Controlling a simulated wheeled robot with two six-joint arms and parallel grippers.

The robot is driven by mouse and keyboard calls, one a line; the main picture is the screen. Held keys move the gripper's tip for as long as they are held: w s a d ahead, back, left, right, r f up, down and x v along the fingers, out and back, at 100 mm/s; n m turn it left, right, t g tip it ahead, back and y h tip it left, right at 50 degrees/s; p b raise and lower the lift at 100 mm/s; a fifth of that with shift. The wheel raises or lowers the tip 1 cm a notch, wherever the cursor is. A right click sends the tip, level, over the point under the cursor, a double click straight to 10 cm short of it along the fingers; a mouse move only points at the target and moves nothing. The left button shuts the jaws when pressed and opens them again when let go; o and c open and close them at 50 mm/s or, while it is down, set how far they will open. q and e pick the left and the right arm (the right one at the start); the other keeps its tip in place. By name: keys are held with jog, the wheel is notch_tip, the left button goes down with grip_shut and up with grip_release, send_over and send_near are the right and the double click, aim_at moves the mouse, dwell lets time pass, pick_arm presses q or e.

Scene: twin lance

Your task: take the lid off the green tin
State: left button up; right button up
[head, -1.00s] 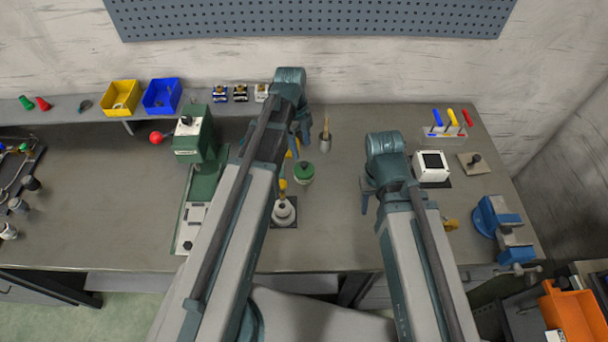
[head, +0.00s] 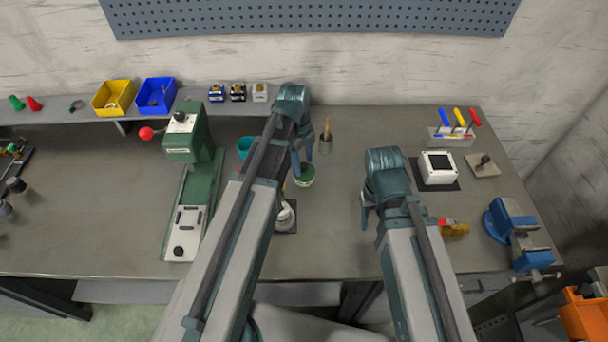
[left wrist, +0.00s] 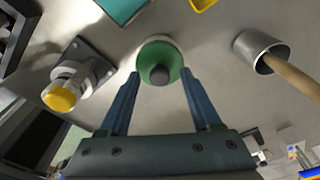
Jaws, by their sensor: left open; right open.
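The green tin (head: 305,181) stands on the bench near the middle, partly hidden by my left gripper. In the left wrist view its round green lid (left wrist: 147,57) with a dark knob (left wrist: 159,75) faces the camera. My left gripper (head: 302,163) is open and empty above the tin. In the left wrist view its fingertips (left wrist: 160,73) lie on either side of the lid's knob; I cannot tell the height gap. My right gripper (head: 366,212) is open and empty over the bench, right of the tin.
A white fixture with a yellow top (left wrist: 62,94) stands near the tin; its base (head: 286,218) is partly behind my left arm. A metal cup with a wooden handle (head: 326,143) stands behind the tin. A green press (head: 190,190) is left, a blue vise (head: 512,225) right.

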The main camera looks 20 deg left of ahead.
aim_at(304, 164)
pick_arm(q)
grip_shut()
dwell(0.3)
jog(key=shift+r, duration=0.2)
pick_arm(e)
jog(key=shift+r, duration=0.15)
pick_arm(q)
notch_tip(304, 164, up, 10)
jog(key=p, duration=1)
jog(key=shift+f, duration=0.15)
pick_arm(e)
notch_tip(304, 164, up, 10)
